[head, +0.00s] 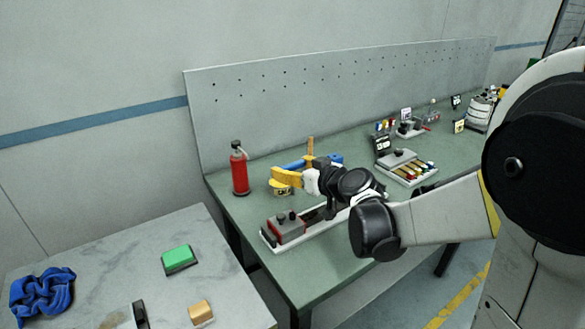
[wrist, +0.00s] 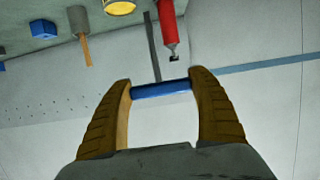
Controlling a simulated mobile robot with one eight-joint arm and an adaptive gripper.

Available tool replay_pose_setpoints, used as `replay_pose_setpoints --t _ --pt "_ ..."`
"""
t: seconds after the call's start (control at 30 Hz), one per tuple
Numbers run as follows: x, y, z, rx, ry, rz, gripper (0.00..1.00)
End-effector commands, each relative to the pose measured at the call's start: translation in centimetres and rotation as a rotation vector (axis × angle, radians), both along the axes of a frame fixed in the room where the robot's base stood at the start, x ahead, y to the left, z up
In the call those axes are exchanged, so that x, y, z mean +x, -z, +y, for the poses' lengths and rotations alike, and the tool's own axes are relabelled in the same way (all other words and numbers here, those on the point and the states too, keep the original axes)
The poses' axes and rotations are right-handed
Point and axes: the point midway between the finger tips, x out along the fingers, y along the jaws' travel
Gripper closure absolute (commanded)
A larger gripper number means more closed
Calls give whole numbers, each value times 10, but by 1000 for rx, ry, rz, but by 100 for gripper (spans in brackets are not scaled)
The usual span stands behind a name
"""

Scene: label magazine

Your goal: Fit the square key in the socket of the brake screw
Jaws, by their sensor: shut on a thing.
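My gripper (head: 275,179), with yellow-brown fingers, is held above the green workbench. In the wrist view, its fingertips (wrist: 161,89) are shut on the blue bar of the square key (wrist: 161,90). A thin dark grey strip, seemingly the key's shank, runs from the bar away from the wrist camera. The blue bar also shows by the fingers in the head view (head: 293,165). Below the gripper is a pale rail fixture (head: 322,230) carrying a grey and red block (head: 287,228) with dark knobs. I cannot make out the brake screw or its socket in either view.
A red bottle (head: 239,170) stands at the bench's left end, with a yellow roll (head: 281,189) nearby. A blue block (head: 336,160) and a tray of coloured pieces (head: 408,170) lie further right. A perforated panel (head: 330,92) backs the bench.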

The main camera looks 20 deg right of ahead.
Motion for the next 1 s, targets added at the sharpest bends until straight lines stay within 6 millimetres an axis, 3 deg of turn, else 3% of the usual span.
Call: replay_pose_setpoints --t 0.6,1.0 --pt "0 54 0 0 0 0 61" --pt "0 57 0 0 0 0 61"
